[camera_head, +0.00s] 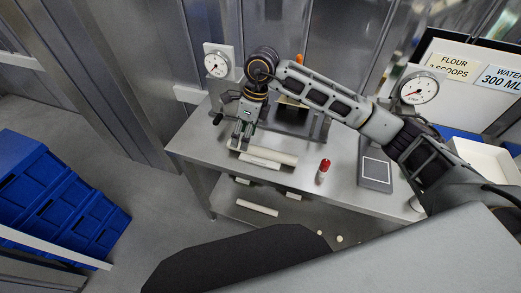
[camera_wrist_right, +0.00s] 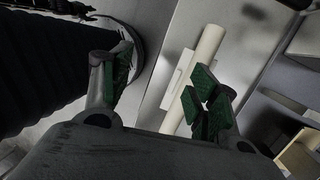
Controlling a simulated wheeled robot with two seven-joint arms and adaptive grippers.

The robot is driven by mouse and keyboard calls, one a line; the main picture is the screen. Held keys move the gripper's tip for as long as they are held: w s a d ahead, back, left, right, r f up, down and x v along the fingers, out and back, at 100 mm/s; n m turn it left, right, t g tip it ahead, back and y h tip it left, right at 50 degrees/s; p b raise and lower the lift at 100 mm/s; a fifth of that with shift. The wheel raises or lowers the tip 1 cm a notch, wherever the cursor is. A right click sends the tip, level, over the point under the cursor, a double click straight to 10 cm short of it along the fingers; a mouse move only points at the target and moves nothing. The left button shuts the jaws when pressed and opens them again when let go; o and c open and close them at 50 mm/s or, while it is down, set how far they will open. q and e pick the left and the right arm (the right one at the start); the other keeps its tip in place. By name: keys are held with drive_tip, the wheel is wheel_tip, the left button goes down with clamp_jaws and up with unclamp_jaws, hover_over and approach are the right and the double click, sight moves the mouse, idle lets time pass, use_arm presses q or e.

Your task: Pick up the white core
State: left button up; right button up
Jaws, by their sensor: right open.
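A white cylindrical core (camera_head: 274,155) lies on the steel table, beside or on a flat white piece (camera_head: 259,162). The core also shows in the right wrist view (camera_wrist_right: 209,45), running slantwise, its lower part behind a green-padded finger. My right gripper (camera_head: 243,134) is open, with its fingers pointing down near the core's left end. In the wrist view the right gripper (camera_wrist_right: 160,85) has its two green-padded fingers apart, with nothing seen held between them. I cannot tell how high the fingers are above the core. My left gripper is not in view.
A red-and-white bottle (camera_head: 323,170) stands right of the core. A grey scale (camera_head: 376,172) and a white tray (camera_head: 487,157) are farther right. A white bar (camera_head: 257,207) lies on the lower shelf. Blue crates (camera_head: 62,200) stand at left. The table's front strip is clear.

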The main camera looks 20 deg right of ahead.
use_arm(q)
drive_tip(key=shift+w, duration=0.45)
use_arm(e)
drive_tip(key=w+d+r+h, duration=0.1)
drive_tip(key=w+d+h, duration=0.2)
drive_tip(key=d, duration=0.3)
drive_tip(key=shift+d+m, duration=0.3)
drive_tip(key=shift+d, duration=0.1)
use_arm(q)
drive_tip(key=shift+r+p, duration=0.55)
use_arm(e)
hover_over(262, 149)
drive_tip(key=shift+s+f, duration=0.15)
drive_tip(key=shift+f, duration=4.15)
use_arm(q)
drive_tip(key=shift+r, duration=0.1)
use_arm(e)
drive_tip(key=shift+f, duration=0.15)
drive_tip(key=shift+f+p, duration=0.35)
drive_tip(key=shift+f, duration=0.25)
drive_tip(key=shift+a+f+p, duration=0.1)
drive_tip(key=shift+f+p, duration=0.3)
drive_tip(key=shift+f, duration=1.45)
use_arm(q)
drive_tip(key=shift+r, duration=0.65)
